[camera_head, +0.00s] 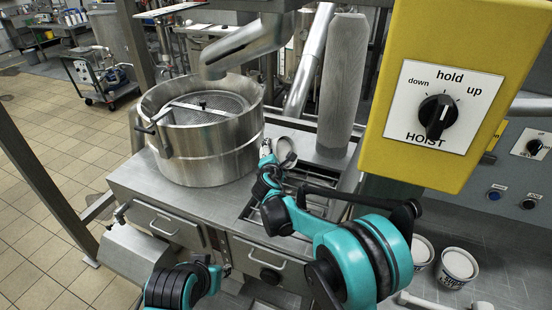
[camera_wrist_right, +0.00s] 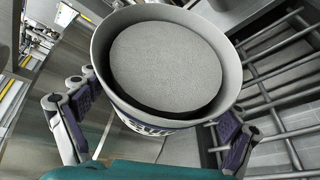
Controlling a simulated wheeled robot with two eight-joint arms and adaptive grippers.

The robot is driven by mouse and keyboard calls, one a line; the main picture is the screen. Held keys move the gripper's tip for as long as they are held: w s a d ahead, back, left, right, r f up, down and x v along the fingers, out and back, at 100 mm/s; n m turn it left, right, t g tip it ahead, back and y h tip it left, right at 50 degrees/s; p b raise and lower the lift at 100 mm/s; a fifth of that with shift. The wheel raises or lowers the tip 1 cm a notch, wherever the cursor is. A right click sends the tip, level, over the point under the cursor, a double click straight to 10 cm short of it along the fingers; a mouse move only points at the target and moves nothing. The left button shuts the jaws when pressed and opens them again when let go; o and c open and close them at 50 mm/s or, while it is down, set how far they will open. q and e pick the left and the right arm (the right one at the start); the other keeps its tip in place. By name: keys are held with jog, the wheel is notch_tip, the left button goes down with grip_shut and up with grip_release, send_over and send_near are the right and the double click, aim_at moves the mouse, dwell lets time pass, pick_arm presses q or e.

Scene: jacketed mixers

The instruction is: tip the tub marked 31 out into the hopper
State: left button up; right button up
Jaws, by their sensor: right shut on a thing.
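My right gripper (camera_wrist_right: 155,125) is shut on a tub (camera_wrist_right: 223,70), with one finger on each side of its wall. Pale grey powder (camera_wrist_right: 165,65) fills the tub to a little below the rim. Its dark marking is mostly hidden, and I cannot read a number. In the head view the tub (camera_head: 286,152) is small and partly hidden, just right of the steel round vessel. This vessel (camera_head: 215,160), which looks like the hopper, has a mesh grate across its top. The held tub is apart from it. My left gripper (camera_head: 212,268) is low at the front; its fingers are unclear.
Two white tubs of pale powder, a left one (camera_head: 422,253) and a right one (camera_head: 457,268), stand on the right bench. A barred grate (camera_wrist_right: 280,80) lies beside the held tub. A grey column (camera_head: 343,85), a bent steel pipe (camera_head: 245,48) and a yellow hoist box (camera_head: 450,170) crowd the space.

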jog(key=shift+s+d+f+m+t+b, duration=0.1)
jog(key=shift+d+f+m+t+b, duration=0.3)
jog(key=shift+f+m+b, duration=0.45)
jog(key=shift+s+d+m+t+y+b, duration=0.1)
jog(key=shift+m+t+y+b, duration=0.35)
jog(key=shift+b, duration=0.7)
jog(key=shift+s+d+f+m+t+y+b, duration=0.15)
jog(key=shift+d+m+t+b, duration=0.15)
jog(key=shift+m+b, duration=0.25)
jog(key=shift+s+d+f+m+t+y+b, duration=0.1)
jog(key=shift+d+m+t+b, duration=0.2)
jog(key=shift+m+b, duration=0.25)
jog(key=shift+s+d+r+m+t+b, duration=0.1)
jog(key=shift+d+m+t+b, duration=0.15)
jog(key=shift+m+b, duration=0.3)
jog(key=shift+c, duration=0.2)
dwell(0.4)
